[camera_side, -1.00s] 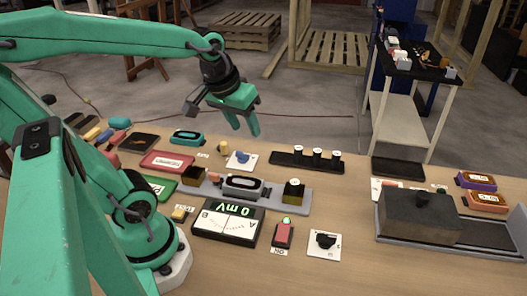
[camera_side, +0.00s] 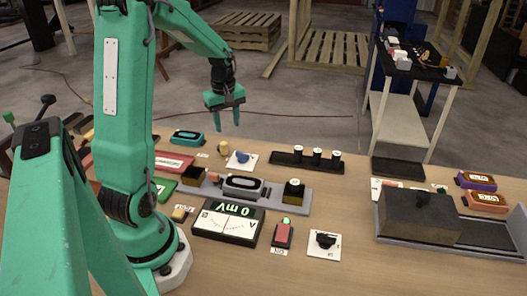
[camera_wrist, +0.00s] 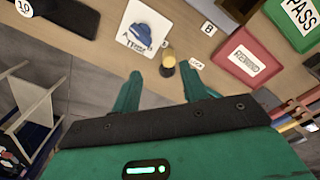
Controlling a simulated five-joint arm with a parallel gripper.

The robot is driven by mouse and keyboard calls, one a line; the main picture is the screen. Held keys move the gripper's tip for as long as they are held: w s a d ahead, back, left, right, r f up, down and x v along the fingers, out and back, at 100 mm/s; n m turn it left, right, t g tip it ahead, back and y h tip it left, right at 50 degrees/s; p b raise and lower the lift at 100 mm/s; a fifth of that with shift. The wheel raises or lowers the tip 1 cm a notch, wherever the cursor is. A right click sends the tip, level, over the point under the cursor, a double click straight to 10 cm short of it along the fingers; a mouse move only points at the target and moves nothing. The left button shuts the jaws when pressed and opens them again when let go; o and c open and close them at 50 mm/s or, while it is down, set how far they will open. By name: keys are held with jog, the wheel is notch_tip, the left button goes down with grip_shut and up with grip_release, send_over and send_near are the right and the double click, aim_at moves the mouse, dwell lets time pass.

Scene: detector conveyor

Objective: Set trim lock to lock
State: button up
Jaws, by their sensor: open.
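A small yellow knob (camera_side: 223,148) stands near the far edge of the bench, with a small label beside it that looks like LOCK. It also shows in the wrist view (camera_wrist: 168,60), just beyond and between my fingertips. A blue knob on a white plate (camera_side: 241,158) is to its right; in the wrist view the blue knob (camera_wrist: 139,34) is to its left. My gripper (camera_side: 226,124) is open and empty, pointing down, above and apart from the yellow knob. Its fingers also show in the wrist view (camera_wrist: 161,80). The knob's exact setting is too small to read.
A red tray (camera_side: 174,162) and a teal device (camera_side: 187,137) lie left of the knob. A black rack with several white-topped cylinders (camera_side: 306,160) stands to the right. A meter reading 0 mV (camera_side: 228,222) and a grey rail fixture (camera_side: 222,193) are nearer.

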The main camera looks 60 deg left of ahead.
aim_at(223, 143)
jog(key=shift+n, duration=0.9)
jog(key=a+f, duration=0.2)
jog(key=a, duration=0.1)
jog(key=shift+s+f, duration=0.35)
jog(key=shift+s, duration=0.05)
jog(key=shift+f, duration=0.15)
jog(key=shift+f, duration=3.75)
grip_shut()
